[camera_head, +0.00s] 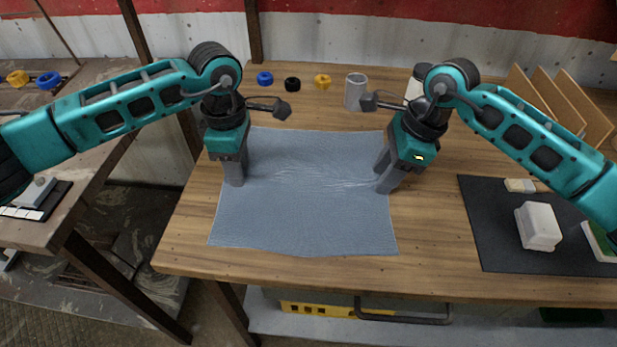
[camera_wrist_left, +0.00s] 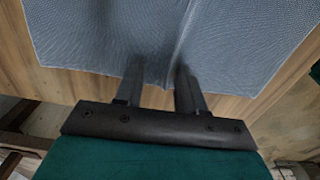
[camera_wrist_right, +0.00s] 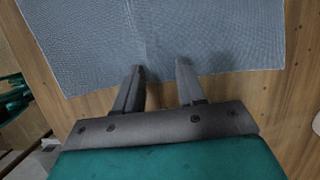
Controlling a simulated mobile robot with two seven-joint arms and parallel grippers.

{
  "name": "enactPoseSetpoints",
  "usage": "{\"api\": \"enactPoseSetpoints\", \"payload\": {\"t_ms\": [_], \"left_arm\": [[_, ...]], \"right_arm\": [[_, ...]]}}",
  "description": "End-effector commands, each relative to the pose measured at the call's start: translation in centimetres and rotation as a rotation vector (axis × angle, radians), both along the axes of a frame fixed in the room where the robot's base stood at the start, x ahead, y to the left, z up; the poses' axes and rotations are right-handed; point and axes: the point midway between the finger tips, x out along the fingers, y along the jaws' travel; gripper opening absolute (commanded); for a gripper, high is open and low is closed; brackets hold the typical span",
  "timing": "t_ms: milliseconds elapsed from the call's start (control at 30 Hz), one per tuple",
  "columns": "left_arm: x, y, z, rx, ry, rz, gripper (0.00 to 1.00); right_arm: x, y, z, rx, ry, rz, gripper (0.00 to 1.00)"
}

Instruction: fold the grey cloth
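The grey cloth (camera_head: 300,215) lies spread out on the wooden table, roughly square, with faint wrinkles across its middle. My left gripper (camera_head: 234,184) points down at the cloth's left side. In the left wrist view its two fingers (camera_wrist_left: 160,65) stand apart at the cloth's edge, with a ridge in the cloth (camera_wrist_left: 100,35) running up from between them. My right gripper (camera_head: 385,188) points down at the cloth's right side. In the right wrist view its fingers (camera_wrist_right: 160,70) are apart over the cloth's edge (camera_wrist_right: 225,40). Whether the fingertips touch the cloth is unclear.
A grey cup (camera_head: 356,92) and blue (camera_head: 265,78), black (camera_head: 292,84) and yellow (camera_head: 322,81) rings stand behind the cloth. A dark mat (camera_head: 485,235) with a white block (camera_head: 538,226) lies to the right. Bare table (camera_head: 430,235) separates cloth and mat.

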Motion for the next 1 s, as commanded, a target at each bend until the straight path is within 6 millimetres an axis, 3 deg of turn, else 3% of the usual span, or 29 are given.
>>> {"api": "enactPoseSetpoints", "payload": {"t_ms": [767,1000], "left_arm": [[-0.05,0.04,-0.14,0.001,0.002,0.000,0.01],[-0.05,0.05,-0.15,0.002,0.002,0.000,0.00]], "right_arm": [[-0.11,-0.10,-0.29,-0.004,0.005,0.000,0.01],[-0.12,-0.11,-0.32,-0.005,0.005,0.000,0.00]]}}
